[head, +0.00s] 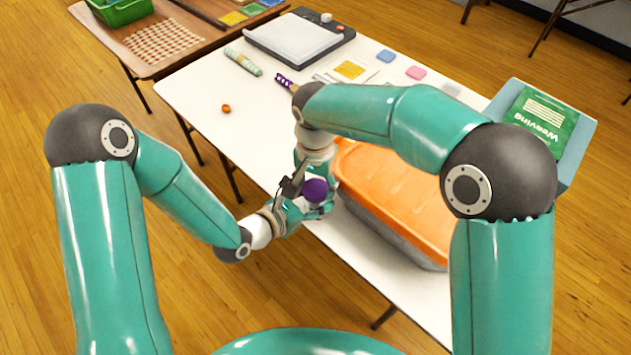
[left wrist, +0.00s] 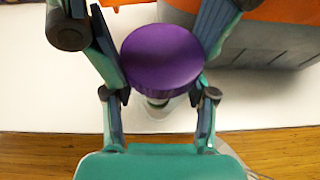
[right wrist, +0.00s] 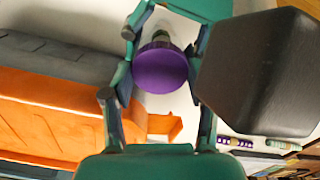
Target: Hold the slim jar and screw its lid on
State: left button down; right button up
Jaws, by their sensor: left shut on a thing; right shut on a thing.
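The purple lid (head: 315,189) is at the table's near left edge, between my two grippers. It also shows in the left wrist view (left wrist: 162,57) and the right wrist view (right wrist: 160,68). A small pale part of the slim jar (left wrist: 157,108) shows beneath it; the rest is hidden by the lid and fingers. My left gripper (left wrist: 158,97) is shut on the jar, below the lid. My right gripper (right wrist: 159,75) is shut on the lid, its fingers on either side. The lid sits over the jar's top; I cannot tell whether its threads are engaged.
A grey bin with an orange lid (head: 400,190) stands close to the right of my grippers. A small orange ball (head: 226,109), a patterned roll (head: 243,62), a paper trimmer (head: 298,38) and cards (head: 350,70) lie farther back. The table's left part is mostly clear.

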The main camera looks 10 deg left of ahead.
jog(key=m, duration=0.7)
jog(key=shift+m, duration=0.3)
jog(key=m, duration=0.8)
jog(key=shift+a+m, duration=0.1)
jog(key=shift+m, duration=0.2)
jog(key=o, duration=0.8)
jog(key=shift+c, duration=0.2)
jog(key=shift+r, duration=2.25)
